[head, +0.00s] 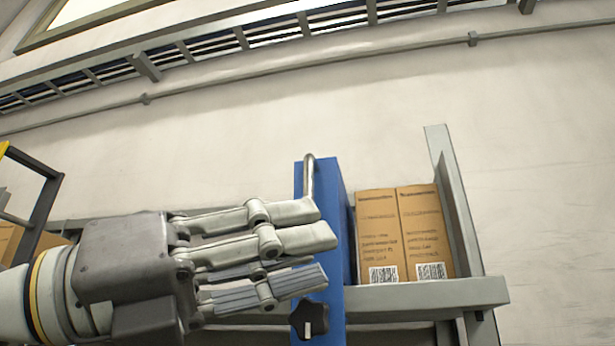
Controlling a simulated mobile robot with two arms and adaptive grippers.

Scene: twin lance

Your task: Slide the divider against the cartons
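The blue divider (340,200) stands upright on a grey shelf, with a pale metal handle (309,172) on its front and a black knob (309,320) low down. Two brown cartons (378,235) (424,230) stand side by side to its right. Only a narrow strip shows between divider and left carton; I cannot tell whether they touch. My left gripper (313,245) reaches in from the left, its fingers across the divider's front and hiding the lower handle. Whether the fingers are closed on the handle cannot be told. My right gripper is out of view.
A grey upright plate (453,205) bounds the cartons on the right. The shelf's front rail (430,294) runs beneath them. A dark frame (42,210) stands at the far left. A pale wall (250,130) fills the back.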

